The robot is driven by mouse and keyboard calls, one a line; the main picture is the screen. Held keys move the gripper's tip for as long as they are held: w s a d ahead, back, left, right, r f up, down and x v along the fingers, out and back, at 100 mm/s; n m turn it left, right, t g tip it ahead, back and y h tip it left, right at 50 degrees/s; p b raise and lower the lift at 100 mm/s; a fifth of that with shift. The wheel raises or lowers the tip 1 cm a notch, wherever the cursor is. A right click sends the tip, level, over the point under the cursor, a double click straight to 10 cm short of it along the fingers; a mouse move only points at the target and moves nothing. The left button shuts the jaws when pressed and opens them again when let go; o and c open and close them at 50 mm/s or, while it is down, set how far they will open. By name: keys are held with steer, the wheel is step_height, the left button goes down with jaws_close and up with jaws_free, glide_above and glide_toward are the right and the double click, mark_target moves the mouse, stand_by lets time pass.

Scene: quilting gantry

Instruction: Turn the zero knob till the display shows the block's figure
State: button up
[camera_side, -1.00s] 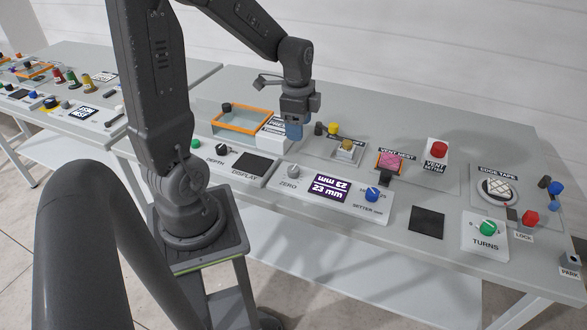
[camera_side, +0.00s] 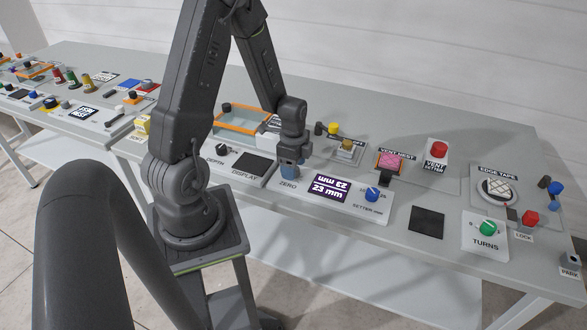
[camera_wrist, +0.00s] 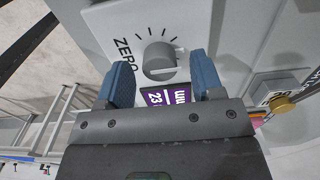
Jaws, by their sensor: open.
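The zero knob (camera_wrist: 160,62) is grey and round, on a white plate with tick marks and the word ZERO. It lies between my gripper's blue fingers (camera_wrist: 161,68) in the wrist view, with gaps at both sides. In the side view my gripper (camera_side: 289,170) is down over the ZERO label and hides the knob. A purple panel (camera_side: 328,188) beside it reads 23 mm, once upright and once upside down; part of it shows in the wrist view (camera_wrist: 165,96). A dark panel (camera_side: 254,163) labelled DISPLAY shows no legible figure.
A blue knob (camera_side: 372,194) stands on the same plate to the right. A black knob (camera_side: 221,149) labelled DEPTH and an orange-framed tray (camera_side: 240,121) are to the left.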

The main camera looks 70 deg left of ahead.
steer(key=shift+f, duration=0.65)
steer(key=shift+c, duration=0.2)
steer(key=c, duration=0.9)
